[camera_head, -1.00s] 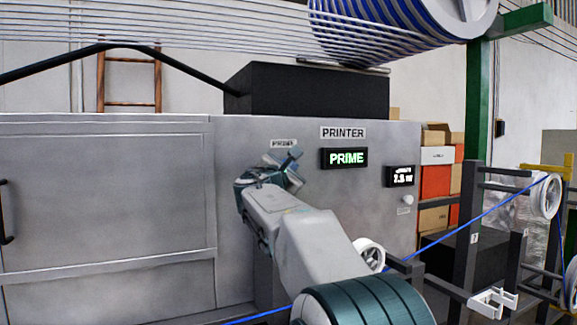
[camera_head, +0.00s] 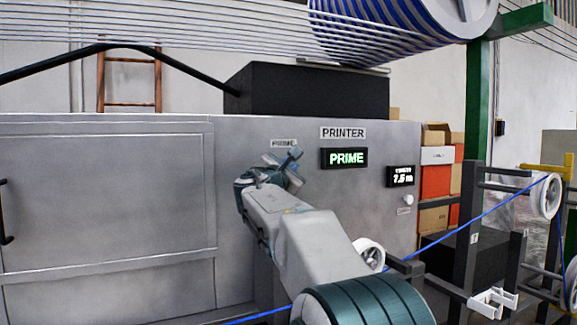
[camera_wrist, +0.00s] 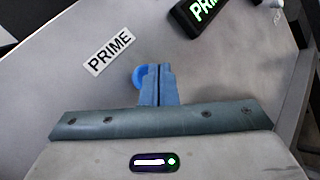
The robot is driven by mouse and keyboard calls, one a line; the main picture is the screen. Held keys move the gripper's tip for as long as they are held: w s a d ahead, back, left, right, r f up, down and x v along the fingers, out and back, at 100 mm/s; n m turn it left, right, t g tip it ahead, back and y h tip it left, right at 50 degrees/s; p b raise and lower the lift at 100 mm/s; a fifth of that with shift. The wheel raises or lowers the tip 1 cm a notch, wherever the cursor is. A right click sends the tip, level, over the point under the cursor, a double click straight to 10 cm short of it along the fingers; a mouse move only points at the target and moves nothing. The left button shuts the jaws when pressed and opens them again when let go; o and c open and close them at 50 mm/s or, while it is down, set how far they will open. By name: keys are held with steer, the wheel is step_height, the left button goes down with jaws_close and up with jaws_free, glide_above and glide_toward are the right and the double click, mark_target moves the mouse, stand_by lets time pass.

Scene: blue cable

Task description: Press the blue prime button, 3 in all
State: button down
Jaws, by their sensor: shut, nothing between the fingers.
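The blue prime button (camera_wrist: 138,77) shows in the wrist view as a rounded blue edge, just left of my fingertips on the printer's grey front. The fingers partly hide it, and I cannot tell whether they touch it. My gripper (camera_wrist: 159,68) is shut and empty, its two blue fingers side by side. In the head view my gripper (camera_head: 294,154) is just under the small PRIME label (camera_head: 284,143) and hides the button. That label is also in the wrist view (camera_wrist: 109,52), above and left of the fingers.
The lit green PRIME display (camera_head: 345,158) is right of my gripper. A smaller display (camera_head: 400,176) with a metre reading and a white knob (camera_head: 408,200) are farther right. A blue cable (camera_head: 470,224) runs to a white pulley (camera_head: 545,196) at right.

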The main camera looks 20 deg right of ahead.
steer(key=shift+w, duration=0.15)
steer(key=shift+w, duration=0.3)
steer(key=shift+w+p, duration=0.5)
steer(key=shift+w, duration=0.3)
stand_by(1.0)
steer(key=shift+s, duration=0.15)
steer(key=shift+s+b, duration=0.8)
steer(key=shift+s, duration=0.2)
steer(key=shift+s, duration=0.1)
steer(key=s+b, duration=0.2)
steer(key=s, duration=0.2)
steer(key=shift+s, duration=0.4)
